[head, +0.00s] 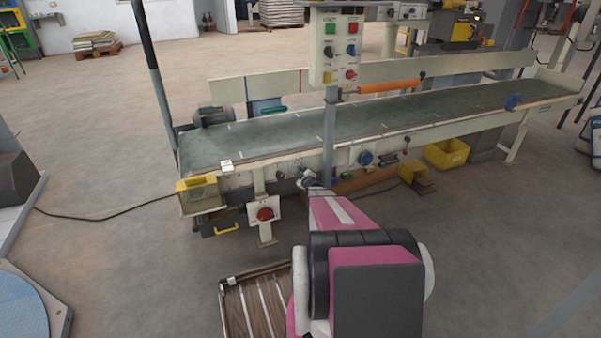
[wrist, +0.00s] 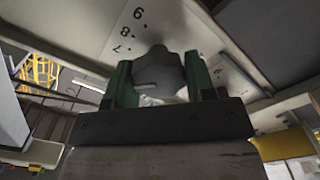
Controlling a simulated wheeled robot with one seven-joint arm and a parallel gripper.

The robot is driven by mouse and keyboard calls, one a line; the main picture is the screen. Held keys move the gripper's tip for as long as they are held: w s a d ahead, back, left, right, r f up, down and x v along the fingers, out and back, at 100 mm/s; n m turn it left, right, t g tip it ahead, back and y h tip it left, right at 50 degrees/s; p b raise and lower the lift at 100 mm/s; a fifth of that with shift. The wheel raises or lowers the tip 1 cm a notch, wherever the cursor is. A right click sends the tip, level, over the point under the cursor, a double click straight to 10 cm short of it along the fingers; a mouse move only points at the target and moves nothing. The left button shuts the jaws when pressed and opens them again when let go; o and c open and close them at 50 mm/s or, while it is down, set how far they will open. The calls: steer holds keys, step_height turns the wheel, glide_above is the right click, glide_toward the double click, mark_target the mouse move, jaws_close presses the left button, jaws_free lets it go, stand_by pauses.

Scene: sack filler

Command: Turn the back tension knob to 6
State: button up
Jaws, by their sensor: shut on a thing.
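The knob (wrist: 160,72) is dark grey and shows in the wrist view between the two green fingers of my gripper (wrist: 160,88). My gripper is shut on it, with a finger on each side. The pale dial plate (wrist: 150,30) behind the knob carries a 7, a small mark, and a figure that reads as 9. Smaller marks show on its right side, too small to read. The knob's pointer cannot be made out. In the head view my gripper (head: 308,180) is at the conveyor's front side, below the belt, and the knob is hidden there.
The long conveyor (head: 290,135) has a green belt and a post with a button panel (head: 341,50) just above my gripper. A red button on a pale plate (head: 265,213) stands at lower left.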

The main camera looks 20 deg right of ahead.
steer(key=shift+n, duration=1.1)
steer(key=o, duration=0.9)
steer(key=shift+s, duration=0.15)
steer(key=s, duration=1)
steer(key=shift+s+d, duration=0.15)
steer(key=shift+s, duration=0.15)
